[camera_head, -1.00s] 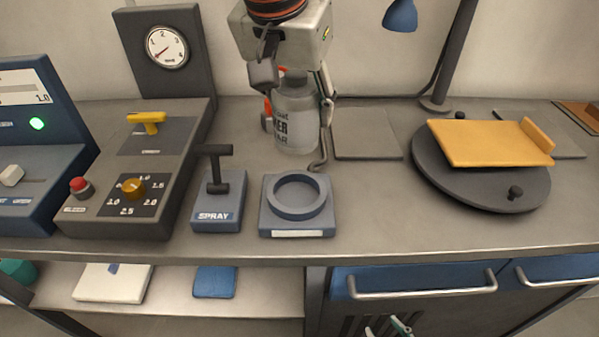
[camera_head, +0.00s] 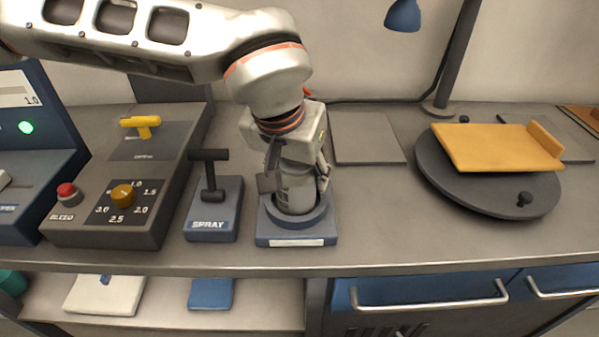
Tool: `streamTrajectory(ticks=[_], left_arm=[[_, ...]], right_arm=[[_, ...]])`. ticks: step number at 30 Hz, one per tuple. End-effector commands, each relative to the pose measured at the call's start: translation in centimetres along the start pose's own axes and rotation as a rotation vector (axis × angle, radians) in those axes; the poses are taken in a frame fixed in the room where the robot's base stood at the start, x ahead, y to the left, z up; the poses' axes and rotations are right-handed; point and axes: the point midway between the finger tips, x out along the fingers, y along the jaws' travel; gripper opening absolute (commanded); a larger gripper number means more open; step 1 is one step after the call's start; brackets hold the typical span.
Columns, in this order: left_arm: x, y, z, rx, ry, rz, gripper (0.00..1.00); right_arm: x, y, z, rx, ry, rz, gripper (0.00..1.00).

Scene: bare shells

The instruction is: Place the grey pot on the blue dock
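The grey pot (camera_head: 296,194) stands upright with its lower end inside the round ring of the blue dock (camera_head: 266,232). My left gripper (camera_head: 295,178) is directly above, its fingers on either side of the pot's upper part, and looks shut on it. The gripper body hides the pot's top, and the ring's front hides its foot. I cannot tell whether the pot's base touches the dock floor. My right gripper is not in view.
A SPRAY lever box (camera_head: 213,208) stands just left of the dock, with a control panel (camera_head: 122,203) beyond it. A turntable (camera_head: 470,192) carrying a yellow plate (camera_head: 497,147) stands right. The bench between dock and turntable is clear. My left arm crosses above the panel.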

Motion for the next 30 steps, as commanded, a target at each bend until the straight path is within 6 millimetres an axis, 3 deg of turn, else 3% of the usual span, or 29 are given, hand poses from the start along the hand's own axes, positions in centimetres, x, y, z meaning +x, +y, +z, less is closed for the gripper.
streamTrajectory(ticks=[8,9,11,23,30], left_arm=[[0.1,0.0,0.0,0.0,0.002,0.0,0.16],[0.1,0.0,0.1,0.0,0.001,-0.001,0.51],[0.1,0.0,0.1,0.0,0.001,-0.001,0.63],[-0.3,0.0,-0.1,0.0,0.002,-0.001,0.63],[-4.2,0.0,-0.2,0.0,0.008,-0.002,0.63]], right_arm=[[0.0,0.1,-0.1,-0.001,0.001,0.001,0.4],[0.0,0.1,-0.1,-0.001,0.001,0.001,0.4],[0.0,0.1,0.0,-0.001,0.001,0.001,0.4],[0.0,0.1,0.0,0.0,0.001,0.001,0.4],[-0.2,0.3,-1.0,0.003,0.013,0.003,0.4]])
